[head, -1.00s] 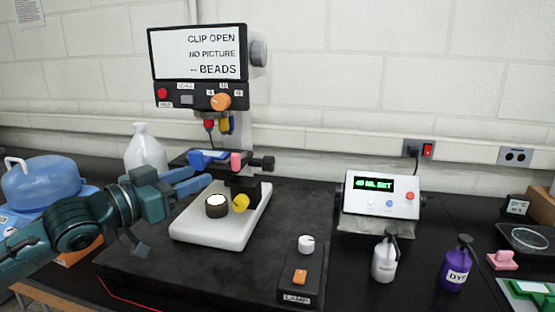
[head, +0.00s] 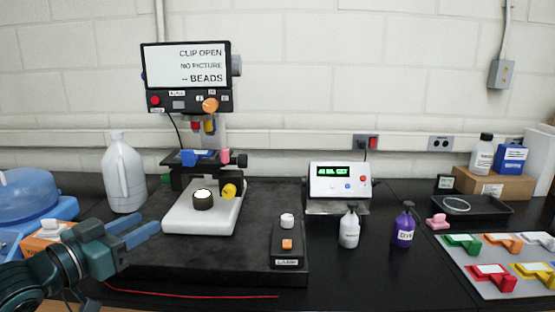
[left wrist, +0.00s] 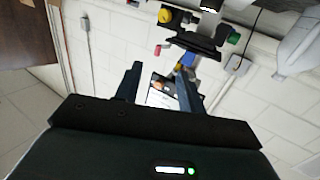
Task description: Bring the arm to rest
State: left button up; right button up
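My left gripper (head: 150,228) is in the lower left of the head view, left of the microscope's white base (head: 180,222). In the left wrist view its two fingers (left wrist: 160,85) stand apart with nothing held between them. The gripper is clear of the microscope and above the bench. My right gripper is in neither view. The microscope screen (head: 186,64) reads "CLIP OPEN", "NO PICTURE" and "-- BEADS". A blue part (head: 196,157) sits on its dark stage.
A white jug (head: 123,175) and a blue-lidded container (head: 25,192) stand near my left arm. A lamp control box (head: 287,240), a white bottle (head: 349,230), a purple dye bottle (head: 404,228) and a tray of coloured clips (head: 470,268) are further right. A red line (head: 190,293) runs along the front.

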pick_arm(q)
notch_tip(320, 180, down, 9)
jog(key=d+y, duration=0.1)
jog(key=d, duration=0.1)
jog(key=s+d+f+n+g+y, duration=0.1)
jog(key=s+d+f, duration=0.2)
jog(key=s+f, duration=0.4)
jog(key=s+d+f+g+y, duration=0.2)
jog(key=s+f, duration=0.4)
jog(key=f, duration=0.5)
jog(key=s+d+f+n+g+y, duration=0.1)
jog(key=s+d+f, duration=0.2)
jog(key=s+f, duration=0.4)
notch_tip(320, 180, down, 3)
jog(key=shift+s+d+r+n+g, duration=0.1)
jog(key=shift+s+d+n+g, duration=0.2)
jog(key=shift+s+d+g, duration=0.1)
